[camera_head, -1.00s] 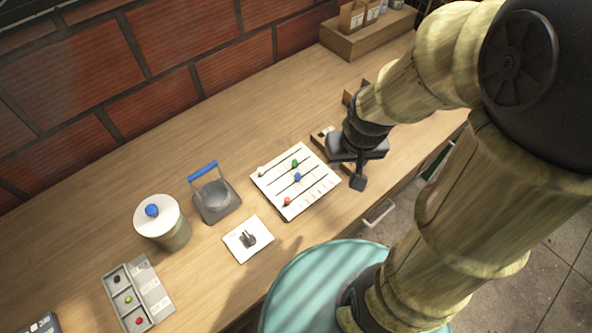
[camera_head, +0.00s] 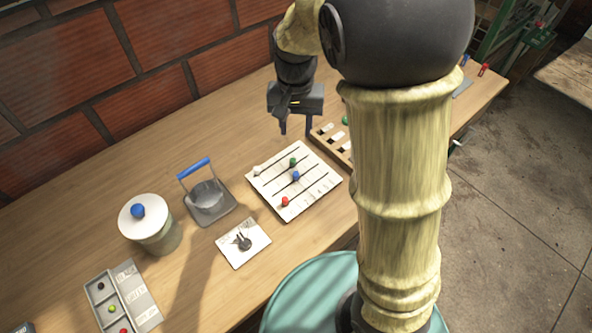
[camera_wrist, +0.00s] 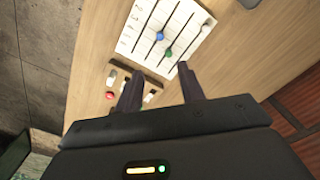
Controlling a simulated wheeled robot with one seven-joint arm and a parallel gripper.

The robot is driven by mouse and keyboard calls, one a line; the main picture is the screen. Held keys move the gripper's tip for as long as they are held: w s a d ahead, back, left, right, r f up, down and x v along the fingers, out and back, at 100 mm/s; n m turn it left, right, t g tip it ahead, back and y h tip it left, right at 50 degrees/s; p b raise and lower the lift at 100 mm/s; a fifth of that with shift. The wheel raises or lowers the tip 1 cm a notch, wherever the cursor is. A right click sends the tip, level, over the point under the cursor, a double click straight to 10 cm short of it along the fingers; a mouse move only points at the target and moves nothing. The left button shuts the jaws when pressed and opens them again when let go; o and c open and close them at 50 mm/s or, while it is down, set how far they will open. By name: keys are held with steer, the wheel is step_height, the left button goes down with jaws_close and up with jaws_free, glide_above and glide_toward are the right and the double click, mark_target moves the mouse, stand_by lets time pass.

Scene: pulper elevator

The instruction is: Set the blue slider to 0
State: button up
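The slider board (camera_head: 262,184) is a white panel with several dark parallel tracks, lying on the wooden table. The blue slider (camera_head: 296,175) sits partway along its track, between the green slider (camera_head: 293,161) and the red slider (camera_head: 285,201). A pale slider (camera_head: 257,171) is at the board's left end. In the wrist view the blue slider (camera_wrist: 160,36) and green slider (camera_wrist: 169,54) show beyond my fingers. My gripper (camera_head: 294,126) hangs above the table behind the board, apart from it. Its two fingers are spread with nothing between them (camera_wrist: 158,92).
A wooden tray with several slots (camera_head: 322,133) lies right of the board, partly hidden by my arm. A switch plate (camera_head: 230,251), a blue-handled lever box (camera_head: 210,204), a lidded pot (camera_head: 148,236) and a button panel (camera_head: 140,291) stand to the left.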

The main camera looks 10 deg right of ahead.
mark_target(296, 173)
steer(key=shift+f, duration=0.1)
step_height(296, 173, down, 17)
steer(key=shift+f+b, duration=0.15)
steer(key=shift+b, duration=0.65)
jaws_close()
